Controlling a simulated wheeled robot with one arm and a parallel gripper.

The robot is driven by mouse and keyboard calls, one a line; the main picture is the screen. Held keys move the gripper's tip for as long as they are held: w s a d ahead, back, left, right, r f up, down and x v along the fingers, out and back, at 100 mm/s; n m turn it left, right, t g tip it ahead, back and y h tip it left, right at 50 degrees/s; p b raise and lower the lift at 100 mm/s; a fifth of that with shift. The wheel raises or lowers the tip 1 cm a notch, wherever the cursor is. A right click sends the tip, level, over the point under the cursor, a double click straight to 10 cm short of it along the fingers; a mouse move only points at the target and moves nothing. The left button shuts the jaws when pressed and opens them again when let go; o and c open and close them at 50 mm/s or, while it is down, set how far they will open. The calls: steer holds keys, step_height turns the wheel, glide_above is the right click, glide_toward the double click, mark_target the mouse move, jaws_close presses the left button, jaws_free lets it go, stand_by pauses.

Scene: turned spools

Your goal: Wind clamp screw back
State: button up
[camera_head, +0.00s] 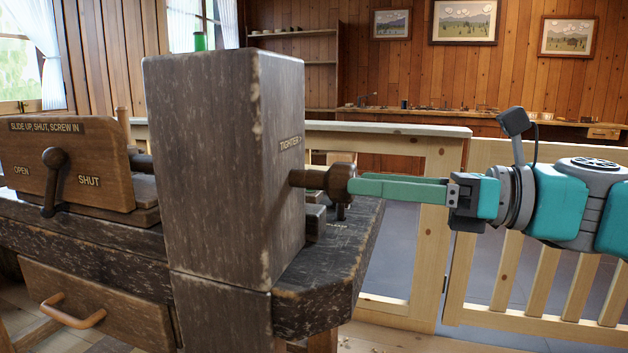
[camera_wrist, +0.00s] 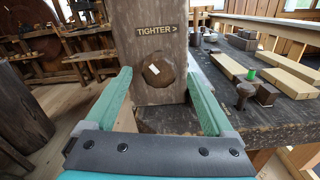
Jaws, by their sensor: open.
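The clamp screw's brown knob (camera_head: 339,182) sits on a short round shaft (camera_head: 303,178) that stands out of the right face of a tall dark wooden block (camera_head: 215,170). The block is marked "TIGHTER >". In the wrist view the knob (camera_wrist: 158,71) is many-sided, with a small pale mark on it, and lies centred between my two green fingers. My gripper (camera_head: 354,187) is level with the knob and points at it from the right. Its fingers are open, one on each side. I cannot tell whether they touch the knob.
A lever (camera_head: 51,180) hangs on a board between "OPEN" and "SHUT", under a sign reading "SLIDE UP, SHUT, SCREW IN". Small metal and wood pieces (camera_wrist: 246,92) lie on the bench beside the block. A pale wooden railing (camera_head: 510,285) runs behind my arm.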

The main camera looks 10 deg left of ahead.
mark_target(321, 190)
steer(key=shift+w+a, duration=0.15)
steer(key=shift+a, duration=1.65)
steer(key=shift+w+a, duration=0.1)
steer(key=shift+a, duration=1.65)
steer(key=c, duration=1.4)
